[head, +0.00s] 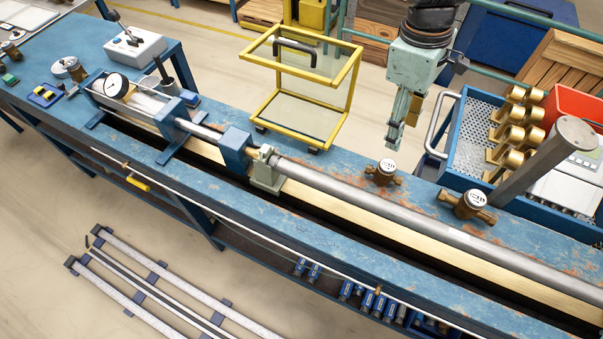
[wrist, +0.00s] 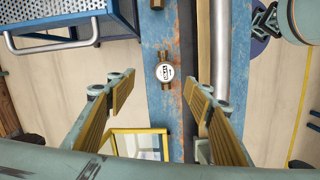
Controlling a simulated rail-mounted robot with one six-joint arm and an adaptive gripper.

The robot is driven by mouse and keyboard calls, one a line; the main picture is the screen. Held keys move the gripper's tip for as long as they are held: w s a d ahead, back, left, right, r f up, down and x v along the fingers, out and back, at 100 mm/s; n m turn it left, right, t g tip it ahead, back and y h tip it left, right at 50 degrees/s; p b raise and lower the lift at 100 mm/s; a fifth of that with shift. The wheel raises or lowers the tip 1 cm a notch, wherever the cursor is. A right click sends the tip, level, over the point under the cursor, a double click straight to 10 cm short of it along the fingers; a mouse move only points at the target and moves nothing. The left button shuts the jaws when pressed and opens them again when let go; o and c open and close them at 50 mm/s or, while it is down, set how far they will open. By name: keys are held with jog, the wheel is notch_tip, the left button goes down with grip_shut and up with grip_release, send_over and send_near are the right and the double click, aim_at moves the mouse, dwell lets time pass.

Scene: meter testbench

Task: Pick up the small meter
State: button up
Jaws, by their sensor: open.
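The small meter (head: 386,170) has a brass body and a white round dial. It sits on the blue bench's rear strip, beside the long grey pipe. In the wrist view, the small meter (wrist: 165,72) shows dial up between the lines of the two fingers, a little beyond their tips. My gripper (head: 398,138) hangs pointing down above and behind the small meter in the head view, apart from it. In the wrist view my gripper (wrist: 160,93) is open, with nothing between its tan-padded fingers. A larger brass meter (head: 470,205) sits to the right on the bench.
The grey pipe (head: 350,195) runs along the bench close to the small meter. A blue perforated tray (head: 468,135) with brass fittings and a handle stands behind, to the right. A yellow trolley (head: 300,100) stands behind the bench. A slanted grey post (head: 540,165) rises at right.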

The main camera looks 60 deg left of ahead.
jog(key=shift+s+a, duration=0.3)
jog(key=shift+s, duration=0.6)
send_near(388, 164)
jog(key=shift+w+d+f, duration=0.1)
jog(key=shift+d+f, duration=0.15)
jog(key=shift+f, duration=1.05)
jog(key=shift+d+f, duration=0.2)
jog(key=shift+f, duration=1.05)
jog(key=shift+f, duration=0.1)
jog(key=shift+w+d+f, duration=0.15)
jog(key=shift+f, duration=2.35)
jog(key=shift+c, duration=0.6)
jog(key=c, duration=1)
